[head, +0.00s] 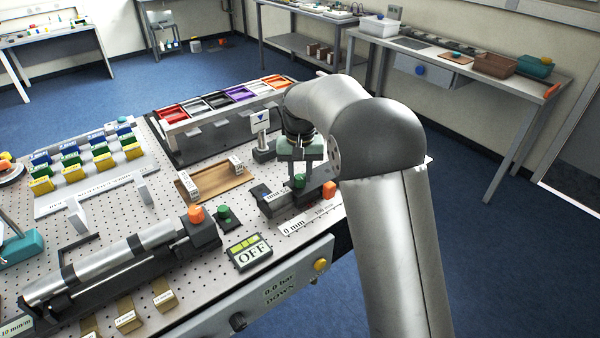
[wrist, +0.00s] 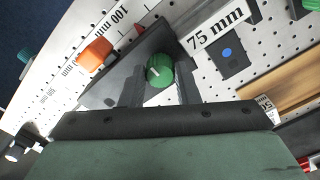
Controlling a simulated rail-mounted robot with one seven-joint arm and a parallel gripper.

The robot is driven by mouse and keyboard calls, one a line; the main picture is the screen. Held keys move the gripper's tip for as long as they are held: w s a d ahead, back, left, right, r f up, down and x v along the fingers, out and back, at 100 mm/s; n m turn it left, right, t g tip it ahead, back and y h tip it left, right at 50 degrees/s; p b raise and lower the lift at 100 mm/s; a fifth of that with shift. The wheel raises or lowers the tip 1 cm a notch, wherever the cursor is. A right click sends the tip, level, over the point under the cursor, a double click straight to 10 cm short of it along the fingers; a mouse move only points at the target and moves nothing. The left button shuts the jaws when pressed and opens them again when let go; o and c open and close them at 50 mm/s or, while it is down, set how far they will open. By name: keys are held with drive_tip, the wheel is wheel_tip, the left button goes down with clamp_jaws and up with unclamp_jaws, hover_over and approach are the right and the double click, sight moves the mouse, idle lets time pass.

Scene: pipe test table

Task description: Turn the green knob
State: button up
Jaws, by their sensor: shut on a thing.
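The green knob (wrist: 159,70) sits on a dark fixture (wrist: 125,70) and has a white line mark on its top. In the head view the green knob (head: 299,180) shows just below my gripper (head: 299,168). In the wrist view my gripper (wrist: 160,85) has one finger on each side of the knob, shut on it. An orange knob (wrist: 96,54) stands beside the same fixture, and it also shows in the head view (head: 329,190). A second green knob (head: 224,213) stands on the table apart from my gripper.
A "75 mm" label (wrist: 215,28) lies near the fixture. A display reading OFF (head: 249,252) is at the table's front. A wooden tray (head: 215,182) with white blocks lies left of my gripper. A row of coloured bins (head: 215,135) stands behind.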

sight(300, 176)
drive_tip(key=o, duration=1)
drive_tip(key=shift+c, duration=0.2)
wheel_tip(300, 176, up, 18)
drive_tip(key=shift+f, duration=0.25)
